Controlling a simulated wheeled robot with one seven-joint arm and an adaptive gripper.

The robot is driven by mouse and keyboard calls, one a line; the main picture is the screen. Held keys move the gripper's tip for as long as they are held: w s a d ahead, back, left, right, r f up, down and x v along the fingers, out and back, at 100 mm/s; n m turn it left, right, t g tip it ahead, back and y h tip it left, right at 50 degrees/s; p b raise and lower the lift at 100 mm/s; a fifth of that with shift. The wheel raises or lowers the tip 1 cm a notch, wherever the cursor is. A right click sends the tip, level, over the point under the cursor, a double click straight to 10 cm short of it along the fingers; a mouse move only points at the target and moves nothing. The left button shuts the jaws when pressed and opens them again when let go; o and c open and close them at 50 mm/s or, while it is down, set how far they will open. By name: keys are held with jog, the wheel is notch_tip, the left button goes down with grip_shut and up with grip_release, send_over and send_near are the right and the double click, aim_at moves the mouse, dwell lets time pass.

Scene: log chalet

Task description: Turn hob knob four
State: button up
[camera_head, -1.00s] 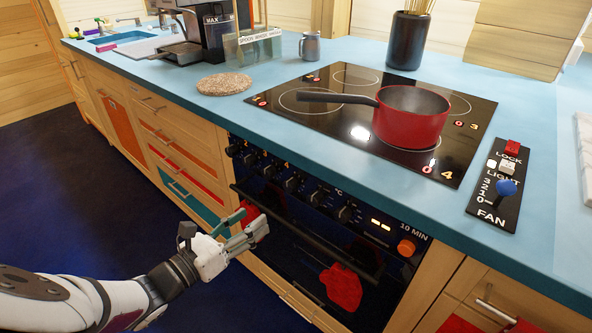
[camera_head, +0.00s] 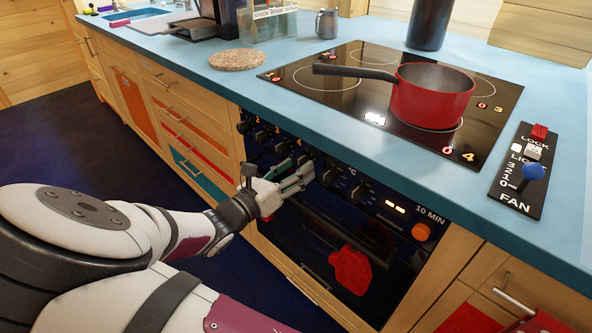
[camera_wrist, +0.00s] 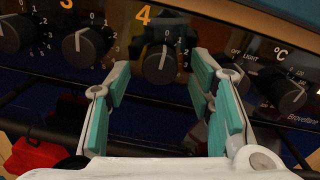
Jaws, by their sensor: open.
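The knob marked 4 (camera_wrist: 160,64) is a dark round knob on the oven's black front panel, with an orange 4 above it in the wrist view. Its pointer line stands upright, towards the 0. My gripper (camera_wrist: 160,100) is open, with one teal-padded finger on each side of the knob's lower part in the picture. I cannot tell whether the fingertips touch the panel, and nothing is held. In the head view my gripper (camera_head: 305,178) is in front of the oven panel and hides knob four.
The oven handle bar (camera_head: 340,232) runs below the panel. A red saucepan (camera_head: 432,98) stands on the hob (camera_head: 335,105). A red mitt (camera_head: 350,270) shows at the oven door.

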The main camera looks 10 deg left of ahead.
jog(key=shift+w+d, duration=0.25)
jog(key=shift+w, duration=0.05)
jog(key=shift+c, duration=0.6)
grip_shut()
